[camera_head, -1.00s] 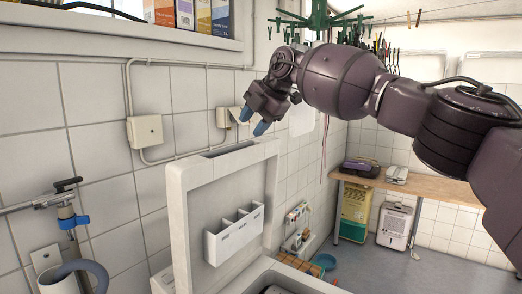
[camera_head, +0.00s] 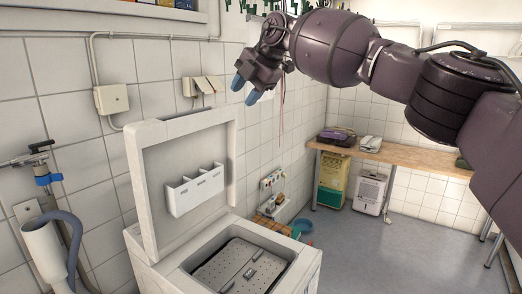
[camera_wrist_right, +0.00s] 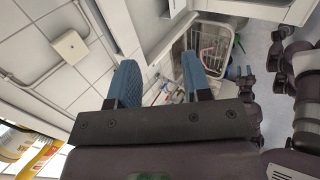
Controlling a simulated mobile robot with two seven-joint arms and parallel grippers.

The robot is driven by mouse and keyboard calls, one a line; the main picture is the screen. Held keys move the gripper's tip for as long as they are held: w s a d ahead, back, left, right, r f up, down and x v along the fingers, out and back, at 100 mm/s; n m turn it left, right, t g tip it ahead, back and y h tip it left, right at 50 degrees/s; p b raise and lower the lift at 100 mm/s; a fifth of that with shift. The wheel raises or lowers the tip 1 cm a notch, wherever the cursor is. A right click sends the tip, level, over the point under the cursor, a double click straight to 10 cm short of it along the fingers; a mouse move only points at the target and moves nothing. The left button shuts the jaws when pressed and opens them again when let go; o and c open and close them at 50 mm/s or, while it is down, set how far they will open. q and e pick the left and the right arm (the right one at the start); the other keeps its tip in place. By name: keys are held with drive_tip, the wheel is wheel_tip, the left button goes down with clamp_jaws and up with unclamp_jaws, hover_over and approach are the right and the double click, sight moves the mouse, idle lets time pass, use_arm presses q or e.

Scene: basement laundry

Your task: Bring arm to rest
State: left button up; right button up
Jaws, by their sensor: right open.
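My right arm reaches in from the right in the head view. Its gripper (camera_head: 245,90) hangs in the air near the tiled wall, above and right of the washer's raised lid (camera_head: 141,190). The two blue fingertips are apart with nothing between them. In the right wrist view the gripper (camera_wrist_right: 160,82) also shows its blue fingers spread and empty. The head view does not show the left gripper.
The top-loading washer (camera_head: 300,268) stands open below, with a perforated metal drum lid (camera_head: 235,266) inside. A wooden bench (camera_head: 400,153) runs along the back wall, with a white dehumidifier (camera_head: 370,191) under it. Grey floor (camera_head: 420,240) is clear at right. A wall box (camera_head: 111,98) is at left.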

drive_tip(key=s+a+r+n+y, duration=0.4)
drive_tip(key=s+a+y, duration=0.15)
drive_tip(key=a, duration=0.25)
drive_tip(key=s+a+r+n+y, duration=0.3)
drive_tip(key=s+a+r+y, duration=0.1)
drive_tip(key=a+y, duration=0.25)
drive_tip(key=s+d+f+m+t+h, duration=0.2)
drive_tip(key=d+f+m+t+h, duration=0.2)
drive_tip(key=d+f+m, duration=0.7)
drive_tip(key=s+d+f+m+t+h, duration=0.1)
drive_tip(key=d+f+m+t+h, duration=0.4)
drive_tip(key=f, duration=1)
drive_tip(key=s+d+f+m+t+h, duration=0.2)
drive_tip(key=d+f+m+t, duration=0.2)
drive_tip(key=d+f+m, duration=0.85)
drive_tip(key=s+d+f+m+g+h, duration=0.1)
drive_tip(key=s+d+f+m+h, duration=0.15)
drive_tip(key=s+d+f, duration=0.45)
drive_tip(key=s+d+f+m+g+h, duration=0.1)
drive_tip(key=s+d+f+m+h, duration=0.15)
drive_tip(key=s+d+f, duration=0.55)
drive_tip(key=s+d+f+m+g+h, duration=0.1)
drive_tip(key=s+d+f+g+h, duration=0.1)
drive_tip(key=s+f, duration=1.2)
drive_tip(key=shift+s+d+m+g, duration=0.15)
drive_tip(key=shift+s+m+g, duration=0.3)
drive_tip(key=shift+g, duration=0.45)
